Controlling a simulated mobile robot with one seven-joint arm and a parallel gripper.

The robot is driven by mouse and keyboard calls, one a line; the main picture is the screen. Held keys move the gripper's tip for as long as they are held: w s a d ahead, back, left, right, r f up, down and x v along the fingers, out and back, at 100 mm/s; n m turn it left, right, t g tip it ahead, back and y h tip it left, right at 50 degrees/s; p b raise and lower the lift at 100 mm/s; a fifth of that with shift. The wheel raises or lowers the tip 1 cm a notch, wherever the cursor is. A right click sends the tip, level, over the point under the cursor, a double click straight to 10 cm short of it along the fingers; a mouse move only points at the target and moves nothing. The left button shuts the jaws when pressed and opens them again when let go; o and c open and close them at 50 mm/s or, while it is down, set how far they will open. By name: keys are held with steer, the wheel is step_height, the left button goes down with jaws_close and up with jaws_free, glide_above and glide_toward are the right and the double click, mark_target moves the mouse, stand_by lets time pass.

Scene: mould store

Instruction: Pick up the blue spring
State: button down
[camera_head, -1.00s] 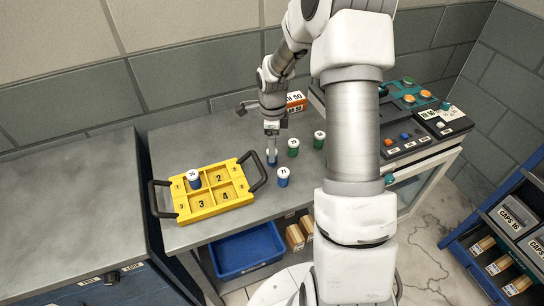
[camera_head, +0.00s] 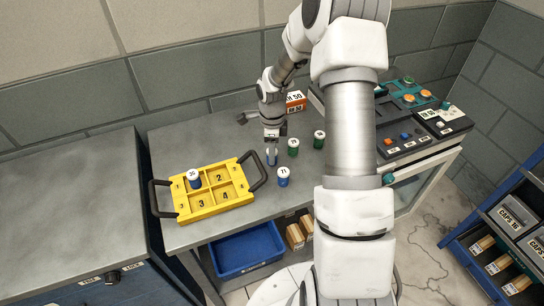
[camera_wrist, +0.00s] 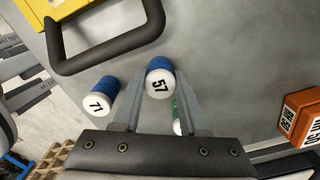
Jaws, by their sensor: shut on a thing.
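My gripper (camera_head: 271,152) points down over the bench, its two fingers shut on a blue spring with a white top (camera_wrist: 158,78) marked 57. In the head view the fingers partly cover this spring; I cannot tell whether its base touches the bench. Another blue spring (camera_head: 283,177), marked 71, stands on the bench just in front, also showing in the wrist view (camera_wrist: 101,99). A third blue spring (camera_head: 193,179) stands in the back left compartment of the yellow tray (camera_head: 213,209).
Two green springs (camera_head: 293,147) (camera_head: 319,140) stand right of my gripper. An orange box (camera_head: 296,98) lies behind, and a control panel (camera_head: 415,118) stands at the right. The tray's compartments 2, 3 and 4 are empty. A blue bin (camera_head: 247,252) sits below the bench.

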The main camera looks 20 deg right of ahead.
steer(key=shift+r, duration=0.1)
steer(key=shift+r, duration=0.55)
step_height(320, 180, up, 3)
steer(key=shift+w+f, duration=0.1)
steer(key=s+d+r, duration=0.6)
steer(key=s+r, duration=0.1)
steer(key=s, duration=0.3)
steer(key=shift+d+b, duration=0.15)
steer(key=shift+b, duration=0.2)
steer(key=shift+f, duration=0.1)
